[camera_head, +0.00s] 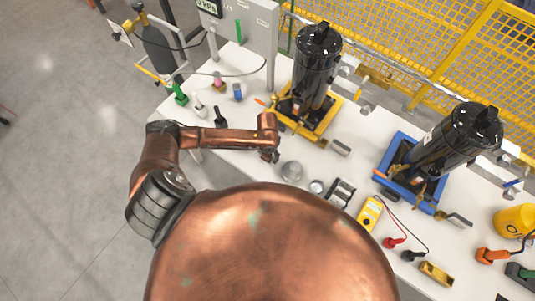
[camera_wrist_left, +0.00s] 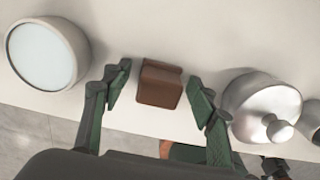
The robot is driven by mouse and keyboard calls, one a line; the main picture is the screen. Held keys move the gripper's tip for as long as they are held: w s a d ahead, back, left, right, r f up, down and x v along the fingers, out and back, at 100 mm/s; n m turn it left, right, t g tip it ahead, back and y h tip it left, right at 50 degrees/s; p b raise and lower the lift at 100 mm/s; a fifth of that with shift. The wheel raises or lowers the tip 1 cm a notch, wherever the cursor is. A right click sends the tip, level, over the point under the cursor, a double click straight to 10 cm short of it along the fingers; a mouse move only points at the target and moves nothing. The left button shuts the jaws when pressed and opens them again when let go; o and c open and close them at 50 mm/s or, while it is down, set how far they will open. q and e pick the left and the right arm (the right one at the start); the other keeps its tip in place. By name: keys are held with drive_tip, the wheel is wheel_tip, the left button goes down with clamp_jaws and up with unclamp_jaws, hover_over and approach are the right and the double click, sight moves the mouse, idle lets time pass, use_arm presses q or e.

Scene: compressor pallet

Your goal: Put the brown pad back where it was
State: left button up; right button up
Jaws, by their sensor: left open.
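The brown pad (camera_wrist_left: 160,84) is a small, dark brown block with a step or groove in its face. It sits on the white table (camera_wrist_left: 133,119) in the left wrist view. My left gripper (camera_wrist_left: 160,77) is open, with one green finger on each side of the pad and visible gaps between. In the head view my left gripper (camera_head: 270,155) points down at the table's near edge, small and mostly hidden by my arm. I cannot make out the pad clearly there. My right gripper is not in view.
A round, pale-faced item (camera_wrist_left: 47,54) and a lidded metal pot (camera_wrist_left: 262,107) flank the gripper closely. Two black compressors (camera_head: 317,62) (camera_head: 455,140) stand in yellow and blue frames. A yellow meter (camera_head: 370,212) and several small tools lie on the right. Yellow fencing (camera_head: 420,40) stands behind.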

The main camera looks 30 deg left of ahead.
sight(267, 153)
use_arm(q)
wheel_tip(267, 153, up, 12)
drive_tip(key=shift+r+p, duration=0.15)
drive_tip(key=shift+p, duration=0.25)
